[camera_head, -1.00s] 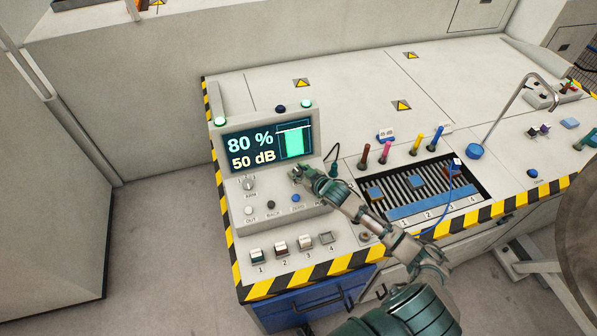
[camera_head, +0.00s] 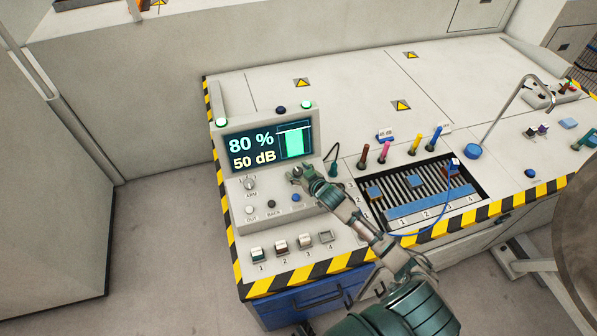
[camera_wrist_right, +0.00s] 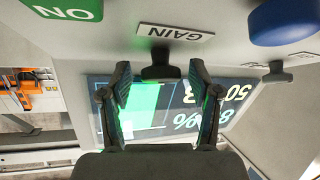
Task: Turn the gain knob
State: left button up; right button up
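The gain knob (camera_wrist_right: 160,73) is dark and sits just below its upside-down GAIN label (camera_wrist_right: 175,32) in the right wrist view. My right gripper (camera_wrist_right: 160,80) is open, with one finger on each side of the knob and a visible gap to each. In the head view my right gripper (camera_head: 298,175) is at the right part of the control box and hides the knob. The display (camera_head: 268,145) reads 80 % and 50 dB beside a green bar. My left gripper is not in view.
The ARM knob (camera_head: 249,184) sits left of the gripper, and a blue button (camera_head: 296,198) is close below it. Numbered switches (camera_head: 281,247) line the front. Coloured handles (camera_head: 387,150) and a slotted tray (camera_head: 415,209) are to the right. The rear tabletop is clear.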

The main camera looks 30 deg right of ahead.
jog(key=shift+s, duration=0.1)
jog(key=v, duration=1.1)
jog(key=shift+s+r, duration=0.2)
jog(key=shift+s, duration=0.15)
jog(key=shift+d, duration=0.15)
jog(key=shift+f, duration=0.1)
